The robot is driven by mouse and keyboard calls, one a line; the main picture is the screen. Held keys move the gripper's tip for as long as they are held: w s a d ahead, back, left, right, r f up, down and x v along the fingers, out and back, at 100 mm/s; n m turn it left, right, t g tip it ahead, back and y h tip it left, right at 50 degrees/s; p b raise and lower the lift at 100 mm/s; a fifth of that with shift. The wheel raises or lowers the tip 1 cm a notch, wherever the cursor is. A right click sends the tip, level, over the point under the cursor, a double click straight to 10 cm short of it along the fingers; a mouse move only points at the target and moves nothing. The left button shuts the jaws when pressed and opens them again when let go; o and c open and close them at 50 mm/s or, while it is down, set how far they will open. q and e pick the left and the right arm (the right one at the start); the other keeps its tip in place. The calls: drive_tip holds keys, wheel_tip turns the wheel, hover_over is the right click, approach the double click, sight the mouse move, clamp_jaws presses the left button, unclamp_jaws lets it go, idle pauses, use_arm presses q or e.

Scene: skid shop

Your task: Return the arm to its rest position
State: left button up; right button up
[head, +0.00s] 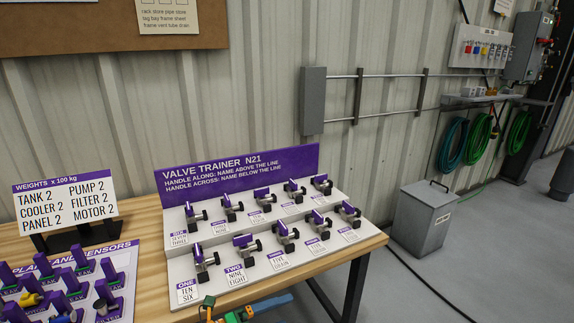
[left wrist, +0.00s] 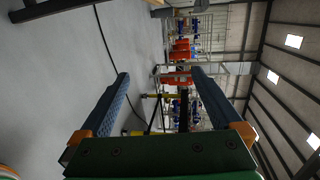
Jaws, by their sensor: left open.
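My left gripper (head: 268,304) shows only in part at the bottom edge of the head view, with green and orange parts and a blue finger, close to the front edge of the bench. In the left wrist view, my left gripper (left wrist: 160,75) has its two blue fingers wide apart with nothing between them. That view is turned sideways and looks out over the open shop. The rest of the left arm is out of frame. My right gripper is in neither view.
A wooden bench (head: 348,257) carries the valve trainer (head: 240,168), a weights sign (head: 66,200) and a purple-and-white sensor board (head: 120,262). A grey bin (head: 424,215) stands on the floor to the right. A dark cable crosses the otherwise clear floor beside the bench.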

use_arm(q)
drive_tip(key=s+a+f+n+y, duration=0.4)
drive_tip(key=f+n, duration=0.2)
drive_tip(key=f, duration=0.2)
drive_tip(key=s+a+f+n+t+y, duration=0.1)
drive_tip(key=s+a+f+n+y, duration=0.2)
drive_tip(key=s+a+f+n, duration=0.35)
drive_tip(key=s+a+f+n+y, duration=0.2)
drive_tip(key=f+n+y, duration=0.2)
drive_tip(key=f+n, duration=0.45)
drive_tip(key=s+a+f+n+g+y, duration=0.1)
drive_tip(key=s+f+n+g, duration=0.1)
drive_tip(key=s, duration=0.7)
drive_tip(key=s+a+f+n+g+y, duration=0.1)
drive_tip(key=s+f, duration=0.4)
drive_tip(key=s, duration=0.5)
drive_tip(key=s+a+f+n+g, duration=0.2)
drive_tip(key=s+f+n+g, duration=0.2)
drive_tip(key=s, duration=0.5)
drive_tip(key=shift+s+a+g+y, duration=0.15)
drive_tip(key=shift+a+g+y, duration=0.05)
drive_tip(key=shift+g+y, duration=0.25)
